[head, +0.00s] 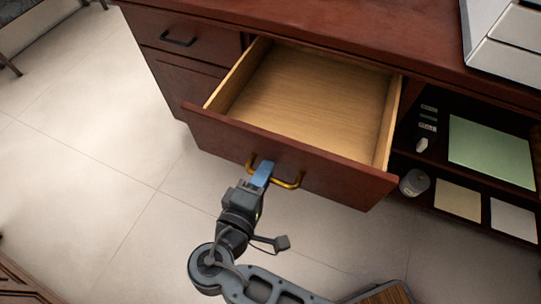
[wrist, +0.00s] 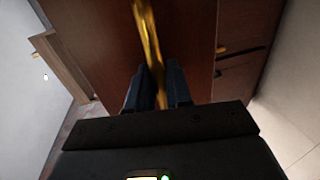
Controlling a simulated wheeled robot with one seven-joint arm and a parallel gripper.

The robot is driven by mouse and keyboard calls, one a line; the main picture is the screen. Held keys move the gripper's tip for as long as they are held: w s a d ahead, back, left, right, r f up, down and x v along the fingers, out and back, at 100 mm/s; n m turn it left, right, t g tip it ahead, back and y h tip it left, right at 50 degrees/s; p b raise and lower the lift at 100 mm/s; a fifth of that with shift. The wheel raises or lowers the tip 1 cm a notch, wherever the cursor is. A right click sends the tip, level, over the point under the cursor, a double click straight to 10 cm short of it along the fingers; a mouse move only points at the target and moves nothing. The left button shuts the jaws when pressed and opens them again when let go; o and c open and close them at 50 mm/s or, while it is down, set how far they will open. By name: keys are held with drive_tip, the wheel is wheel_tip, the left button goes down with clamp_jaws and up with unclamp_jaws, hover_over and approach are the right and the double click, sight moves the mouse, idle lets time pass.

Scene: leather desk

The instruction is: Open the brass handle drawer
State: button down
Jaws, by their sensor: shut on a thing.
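The brass handle drawer (head: 290,160) stands well pulled out from the desk in the head view, and its pale wooden inside is empty. Its brass handle (head: 289,184) is on the dark red-brown front. My gripper (head: 262,172) is at the handle's left part, with its blue fingers shut on it. In the wrist view the brass handle (wrist: 147,35) runs down between the two fingers of my gripper (wrist: 158,88). The drawer front (wrist: 105,45) fills the middle of that view. The fingers partly hide the handle in the head view.
The desk (head: 300,22) has another drawer with a black handle (head: 178,40) at the left. An open shelf (head: 410,155) at the right holds a green sheet (head: 490,151), small items and a grey round object (head: 413,183). Pale tiled floor (head: 90,150) is clear at the left.

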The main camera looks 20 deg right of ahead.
drive_tip(key=shift+s+a, duration=0.4)
drive_tip(key=shift+s, duration=0.1)
drive_tip(key=c, duration=1.2)
unclamp_jaws()
drive_tip(key=shift+p+v, duration=0.3)
drive_tip(key=shift+v, duration=3.55)
